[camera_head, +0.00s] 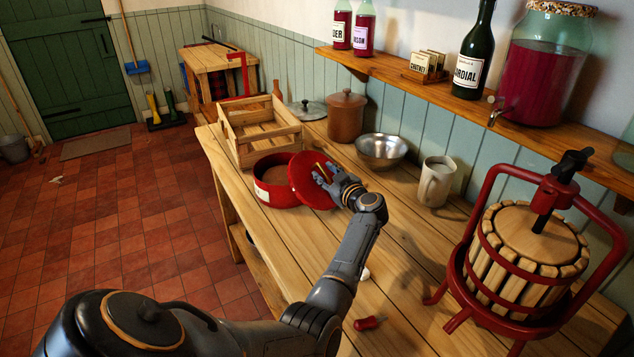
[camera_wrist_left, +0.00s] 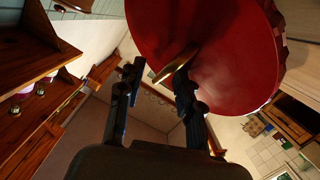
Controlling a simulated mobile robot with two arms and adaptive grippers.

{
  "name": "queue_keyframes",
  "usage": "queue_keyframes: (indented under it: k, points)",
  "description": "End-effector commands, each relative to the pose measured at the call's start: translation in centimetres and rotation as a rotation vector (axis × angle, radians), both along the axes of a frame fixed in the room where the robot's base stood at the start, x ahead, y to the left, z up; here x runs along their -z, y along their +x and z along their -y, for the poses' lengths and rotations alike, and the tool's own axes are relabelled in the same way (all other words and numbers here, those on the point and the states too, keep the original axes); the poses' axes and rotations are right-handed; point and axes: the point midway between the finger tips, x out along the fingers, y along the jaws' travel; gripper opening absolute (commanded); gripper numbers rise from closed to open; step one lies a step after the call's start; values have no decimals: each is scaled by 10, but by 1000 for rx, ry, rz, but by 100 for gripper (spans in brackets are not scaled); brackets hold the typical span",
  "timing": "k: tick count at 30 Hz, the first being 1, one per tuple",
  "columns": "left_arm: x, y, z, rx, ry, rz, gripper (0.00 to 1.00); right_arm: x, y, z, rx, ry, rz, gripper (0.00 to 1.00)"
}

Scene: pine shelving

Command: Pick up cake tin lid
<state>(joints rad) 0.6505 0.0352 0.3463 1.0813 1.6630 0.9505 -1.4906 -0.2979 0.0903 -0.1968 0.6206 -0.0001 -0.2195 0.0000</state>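The cake tin lid (camera_head: 305,190) is a red disc with a gold handle (camera_head: 322,172). It stands steeply tilted on the bench, against the right side of the open red cake tin (camera_head: 272,192). My left gripper (camera_head: 328,180) is at the lid's handle side. In the left wrist view, the red lid (camera_wrist_left: 215,50) fills the upper right, and its gold handle (camera_wrist_left: 176,64) reaches in front of my left gripper (camera_wrist_left: 158,76). The fingers are apart, with a gap beside the handle. I cannot tell whether a finger touches it. My right gripper is not in view.
A wooden crate (camera_head: 258,133) stands behind the tin. A brown canister (camera_head: 346,117), a metal bowl (camera_head: 382,150) and a mug (camera_head: 436,182) stand along the wall. A fruit press (camera_head: 527,250) is at right. A red-handled tool (camera_head: 370,322) lies in front.

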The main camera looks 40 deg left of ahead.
Motion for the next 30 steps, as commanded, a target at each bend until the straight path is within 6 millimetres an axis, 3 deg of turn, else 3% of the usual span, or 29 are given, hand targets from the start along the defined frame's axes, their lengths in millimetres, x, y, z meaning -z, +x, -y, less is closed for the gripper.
queue_keyframes:
  k: [6, 12, 24, 30]
  points:
    - [0, 0, 0, 0, -2, -1, 36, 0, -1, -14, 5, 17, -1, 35]
    - [1, -1, 0, -1, -2, -1, 0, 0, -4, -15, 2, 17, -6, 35]
    - [1, -2, -1, -4, -5, -3, 0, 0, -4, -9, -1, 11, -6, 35]
    - [-15, -1, 0, -4, -6, 1, 0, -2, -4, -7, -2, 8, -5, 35]
